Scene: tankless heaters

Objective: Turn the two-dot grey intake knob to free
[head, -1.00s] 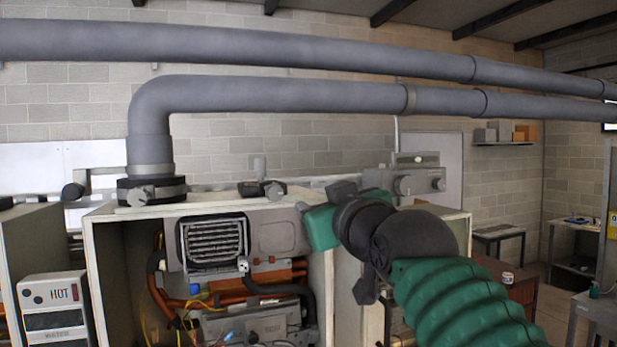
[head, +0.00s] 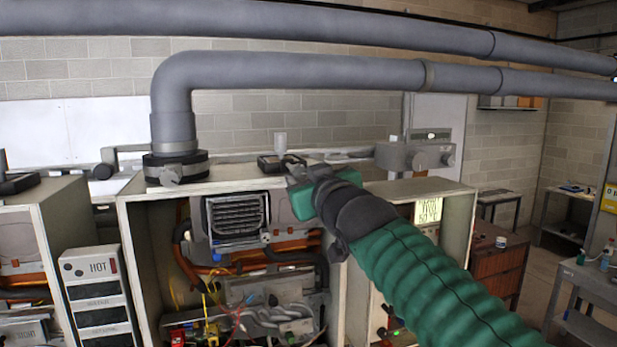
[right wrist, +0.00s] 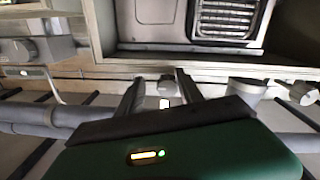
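My right gripper (head: 298,178) reaches the top front edge of the open middle heater, close to a small dark valve fitting (head: 280,161). In the right wrist view its two fingers (right wrist: 157,78) are spread, with a small grey knob (right wrist: 165,86) showing in the gap between them. The fingers look apart from the knob; contact cannot be made out. Dots on the knob are too small to see. Other grey knobs show on the flue collar (head: 170,174) and on the grey box (head: 417,158) at right. My left gripper is out of view.
Thick grey pipes (head: 300,75) run above the heater. The middle heater's cabinet (head: 135,225) is open, with wires and orange pipes inside. A HOT-labelled panel (head: 95,268) stands left of it. Another heater cabinet (head: 458,215) stands at right.

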